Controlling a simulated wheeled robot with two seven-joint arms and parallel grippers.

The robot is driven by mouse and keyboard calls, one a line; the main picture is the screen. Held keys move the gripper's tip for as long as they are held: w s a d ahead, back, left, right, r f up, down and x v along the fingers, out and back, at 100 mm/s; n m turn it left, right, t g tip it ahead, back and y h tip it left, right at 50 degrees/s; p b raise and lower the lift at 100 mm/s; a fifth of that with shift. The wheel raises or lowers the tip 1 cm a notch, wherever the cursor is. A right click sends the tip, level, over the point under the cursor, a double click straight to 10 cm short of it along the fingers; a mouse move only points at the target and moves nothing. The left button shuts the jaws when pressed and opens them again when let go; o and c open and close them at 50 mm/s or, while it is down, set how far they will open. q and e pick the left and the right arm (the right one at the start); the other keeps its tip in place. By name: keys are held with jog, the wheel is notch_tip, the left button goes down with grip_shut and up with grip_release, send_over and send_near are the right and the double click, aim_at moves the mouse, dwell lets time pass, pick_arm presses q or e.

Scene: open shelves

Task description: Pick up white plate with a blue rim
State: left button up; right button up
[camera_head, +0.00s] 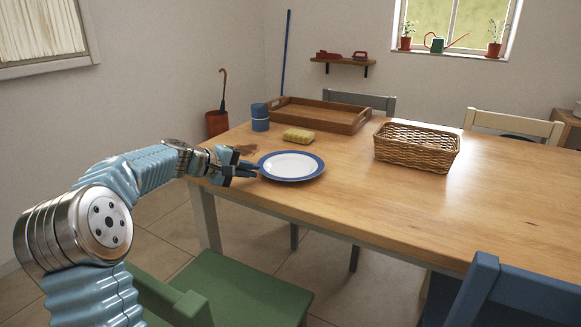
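The white plate with a blue rim (291,165) lies flat on the wooden table, near its front left edge. My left gripper (253,169) reaches in from the left, with its fingertips at the plate's left rim. I cannot tell whether the fingers touch the rim or how far apart they are. My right gripper is out of view.
A yellow sponge (298,136) and a blue canister (260,118) stand behind the plate. A wooden tray (345,121) lies at the back and a wicker basket (415,150) to the right. A green chair (245,292) stands in front. The table's right front is clear.

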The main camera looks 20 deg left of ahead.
aim_at(263, 171)
pick_arm(q)
jog(key=x, duration=0.3)
jog(key=shift+w+d+f, duration=0.1)
jog(key=shift+w+f, duration=0.05)
jog(key=shift+w, duration=0.1)
jog(key=shift+c, duration=0.4)
grip_shut()
